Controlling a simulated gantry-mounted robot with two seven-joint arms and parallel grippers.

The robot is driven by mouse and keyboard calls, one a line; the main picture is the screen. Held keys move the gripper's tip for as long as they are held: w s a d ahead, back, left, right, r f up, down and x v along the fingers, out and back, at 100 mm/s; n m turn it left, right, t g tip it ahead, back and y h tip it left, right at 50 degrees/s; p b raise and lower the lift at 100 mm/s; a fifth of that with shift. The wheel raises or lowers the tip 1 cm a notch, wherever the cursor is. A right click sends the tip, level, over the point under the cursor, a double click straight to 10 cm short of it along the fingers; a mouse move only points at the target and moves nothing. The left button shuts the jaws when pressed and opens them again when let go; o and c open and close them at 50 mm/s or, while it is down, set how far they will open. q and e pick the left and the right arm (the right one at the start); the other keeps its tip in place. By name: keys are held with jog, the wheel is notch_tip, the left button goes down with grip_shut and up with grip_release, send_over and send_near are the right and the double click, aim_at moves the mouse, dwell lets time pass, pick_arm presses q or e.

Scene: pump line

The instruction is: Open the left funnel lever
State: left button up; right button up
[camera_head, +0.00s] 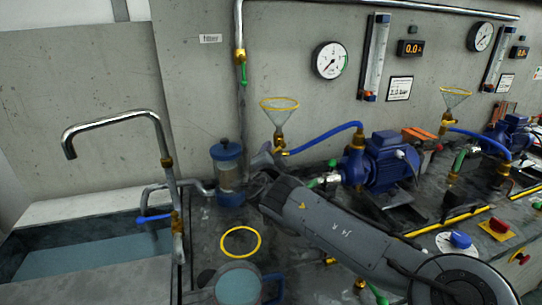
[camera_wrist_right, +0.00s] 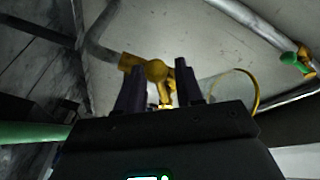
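The left funnel (camera_head: 279,108) is a clear cone with a yellow rim in front of the concrete wall. Its brass valve (camera_head: 279,140) sits below it, joined to a blue hose. A small yellow lever (camera_head: 284,152) shows at the valve. My right gripper (camera_head: 266,158) is just below and left of the valve, seen partly from behind its arm. In the right wrist view, its two dark fingers (camera_wrist_right: 159,80) stand apart. The yellow lever (camera_wrist_right: 168,90) shows between or just beyond them; contact cannot be told. My left gripper is not in view.
A blue-capped clear filter (camera_head: 228,172) stands left of my right gripper. A blue pump (camera_head: 384,165) stands to the right. A metal tap (camera_head: 163,145) rises over the sink at left. A second funnel (camera_head: 455,98) is farther right. A blue-handled jug (camera_head: 238,287) stands in front.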

grip_shut()
